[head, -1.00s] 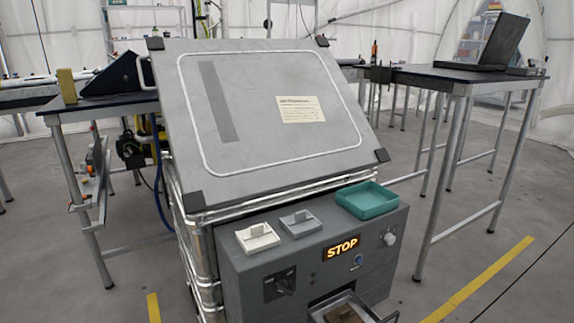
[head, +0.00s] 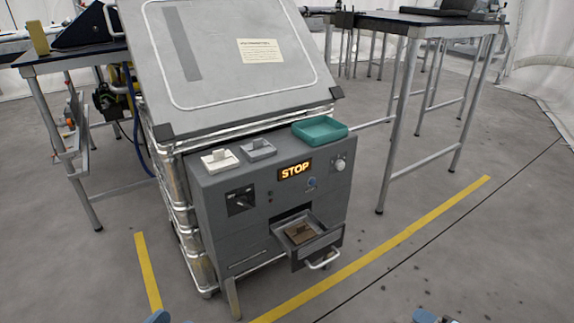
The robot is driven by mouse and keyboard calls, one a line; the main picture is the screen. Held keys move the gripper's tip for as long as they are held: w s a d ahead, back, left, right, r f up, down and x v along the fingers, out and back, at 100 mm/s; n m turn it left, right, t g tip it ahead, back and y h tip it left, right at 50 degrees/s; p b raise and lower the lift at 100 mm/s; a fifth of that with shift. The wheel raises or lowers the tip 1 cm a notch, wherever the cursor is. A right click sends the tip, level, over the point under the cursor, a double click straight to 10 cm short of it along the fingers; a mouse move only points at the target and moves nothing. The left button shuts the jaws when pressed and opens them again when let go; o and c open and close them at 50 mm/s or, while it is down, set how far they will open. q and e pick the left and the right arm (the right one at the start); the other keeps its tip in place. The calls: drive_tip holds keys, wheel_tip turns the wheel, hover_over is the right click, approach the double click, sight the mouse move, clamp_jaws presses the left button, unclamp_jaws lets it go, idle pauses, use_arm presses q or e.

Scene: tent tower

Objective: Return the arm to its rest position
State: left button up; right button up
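Neither of my grippers shows in the head view. Only small blue-grey parts, probably of my own arms, show at the bottom edge, left of centre and right of centre. What my grippers hold, if anything, is hidden. In front of me stands a grey control box (head: 215,203) with a lit STOP sign (head: 295,170). Its drawer (head: 316,247) is pulled out and has a brown item (head: 301,233) inside.
A teal tray (head: 320,130), a white block (head: 219,161) and a grey block (head: 258,149) sit on the box top. A large tilted grey panel (head: 270,95) rises behind. Tables stand left (head: 62,60) and right (head: 420,21). Yellow floor lines (head: 395,240) border clear floor.

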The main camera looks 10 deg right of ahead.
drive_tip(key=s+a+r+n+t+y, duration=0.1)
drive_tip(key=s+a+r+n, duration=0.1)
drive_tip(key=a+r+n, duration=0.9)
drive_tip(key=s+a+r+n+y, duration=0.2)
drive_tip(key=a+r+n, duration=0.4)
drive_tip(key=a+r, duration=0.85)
use_arm(q)
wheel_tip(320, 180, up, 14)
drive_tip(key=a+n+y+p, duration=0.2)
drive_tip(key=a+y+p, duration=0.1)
drive_tip(key=p, duration=2.6)
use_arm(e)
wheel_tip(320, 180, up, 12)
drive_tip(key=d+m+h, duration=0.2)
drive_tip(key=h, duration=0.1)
use_arm(q)
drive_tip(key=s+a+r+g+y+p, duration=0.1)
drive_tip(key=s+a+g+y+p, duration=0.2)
drive_tip(key=p, duration=1.4)
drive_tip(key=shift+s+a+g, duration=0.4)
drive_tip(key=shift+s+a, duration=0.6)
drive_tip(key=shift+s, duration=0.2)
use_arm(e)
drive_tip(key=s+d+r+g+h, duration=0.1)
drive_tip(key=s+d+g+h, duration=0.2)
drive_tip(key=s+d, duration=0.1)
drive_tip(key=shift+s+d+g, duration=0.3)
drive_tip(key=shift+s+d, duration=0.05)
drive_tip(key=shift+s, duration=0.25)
